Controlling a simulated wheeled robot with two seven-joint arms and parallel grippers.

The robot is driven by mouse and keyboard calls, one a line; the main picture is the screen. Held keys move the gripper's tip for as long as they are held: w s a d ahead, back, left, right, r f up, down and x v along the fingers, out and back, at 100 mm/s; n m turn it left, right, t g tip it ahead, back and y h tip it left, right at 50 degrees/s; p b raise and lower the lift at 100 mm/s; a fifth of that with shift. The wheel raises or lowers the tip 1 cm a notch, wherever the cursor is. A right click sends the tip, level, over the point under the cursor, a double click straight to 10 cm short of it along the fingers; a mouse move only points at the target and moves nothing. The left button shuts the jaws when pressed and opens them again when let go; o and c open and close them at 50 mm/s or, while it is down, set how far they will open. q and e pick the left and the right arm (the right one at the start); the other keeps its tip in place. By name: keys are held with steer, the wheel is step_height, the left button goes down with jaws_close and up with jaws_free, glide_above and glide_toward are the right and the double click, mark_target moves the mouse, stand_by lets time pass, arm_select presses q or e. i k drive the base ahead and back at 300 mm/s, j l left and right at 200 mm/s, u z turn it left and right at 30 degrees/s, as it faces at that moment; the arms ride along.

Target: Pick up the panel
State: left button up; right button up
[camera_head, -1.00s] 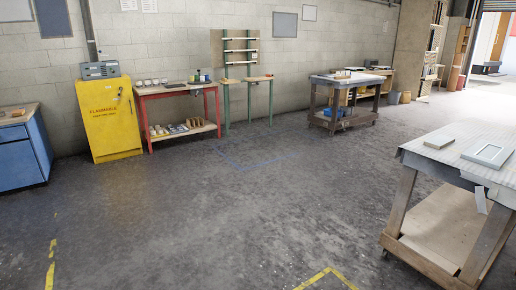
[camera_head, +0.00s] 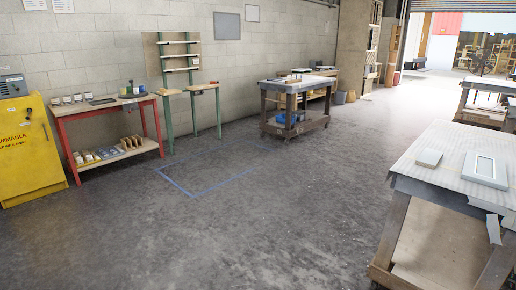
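A flat light-grey panel with a raised rectangular frame (camera_head: 486,169) lies on the padded cart (camera_head: 448,142) at the right. A smaller plain grey block (camera_head: 429,158) lies just left of it on the same cart. The cart has a pale ribbed top and wooden legs with a lower shelf. I cannot tell from the picture what the panel is made of. Neither of my grippers shows in the head view.
A yellow cabinet (camera_head: 27,150) and a red-legged bench (camera_head: 107,128) stand along the left wall. Another wooden cart (camera_head: 292,107) stands at the back. More carts stand at the far right (camera_head: 487,97). The floor between, with blue tape lines (camera_head: 213,186), is clear.

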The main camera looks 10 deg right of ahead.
mark_target(430, 159)
steer(key=i+l+z, duration=0.1)
steer(key=i+z, duration=0.15)
steer(key=i, duration=0.3)
steer(key=i+z, duration=0.25)
steer(key=i, duration=0.35)
steer(key=i+j+z, duration=0.25)
steer(key=i, duration=0.3)
steer(key=i+j+z, duration=0.25)
steer(key=i, duration=0.3)
